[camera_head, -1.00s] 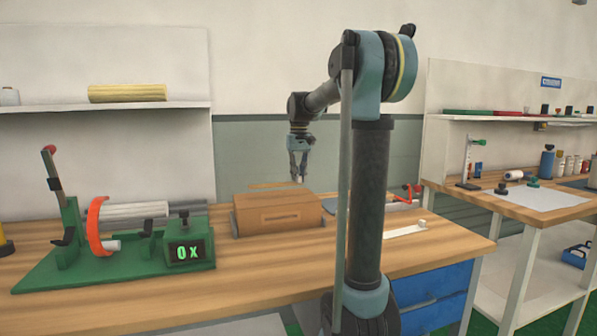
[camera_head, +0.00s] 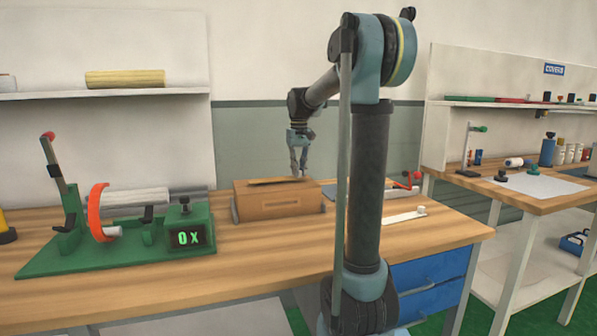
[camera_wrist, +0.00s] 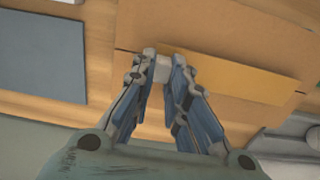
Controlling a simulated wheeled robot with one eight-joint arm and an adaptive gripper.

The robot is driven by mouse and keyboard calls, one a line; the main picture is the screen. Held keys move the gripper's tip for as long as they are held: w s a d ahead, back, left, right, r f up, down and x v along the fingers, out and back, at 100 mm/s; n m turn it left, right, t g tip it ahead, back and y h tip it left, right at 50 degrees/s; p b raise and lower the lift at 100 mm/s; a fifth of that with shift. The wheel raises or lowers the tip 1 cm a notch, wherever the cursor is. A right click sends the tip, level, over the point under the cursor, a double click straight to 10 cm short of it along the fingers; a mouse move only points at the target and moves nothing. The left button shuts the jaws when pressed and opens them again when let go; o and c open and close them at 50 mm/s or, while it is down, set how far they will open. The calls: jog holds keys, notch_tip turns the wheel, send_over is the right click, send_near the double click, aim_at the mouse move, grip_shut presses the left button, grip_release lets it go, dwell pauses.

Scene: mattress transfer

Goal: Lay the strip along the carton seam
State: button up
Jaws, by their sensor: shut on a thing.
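In the wrist view a similar orange-tan panel (camera_wrist: 245,82) lies beside the fingers. My gripper (camera_head: 299,175) is over the carton top, fingers pointing down. In the wrist view my gripper (camera_wrist: 163,62) is shut on a small pale piece (camera_wrist: 162,70) between its tips. I cannot tell whether this is part of the strip. A white strip (camera_head: 402,217) with a small roll at its end lies on the bench to the right.
A green fixture (camera_head: 120,245) with an orange ring and a display stands left on the bench. A red-handled tool (camera_head: 408,181) lies behind the white strip. A second bench (camera_head: 545,200) is at right. Bench front is clear.

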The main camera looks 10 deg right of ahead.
jog(key=shift+f, duration=0.65)
jog(key=o, duration=0.8)
jog(key=shift+r, duration=0.1)
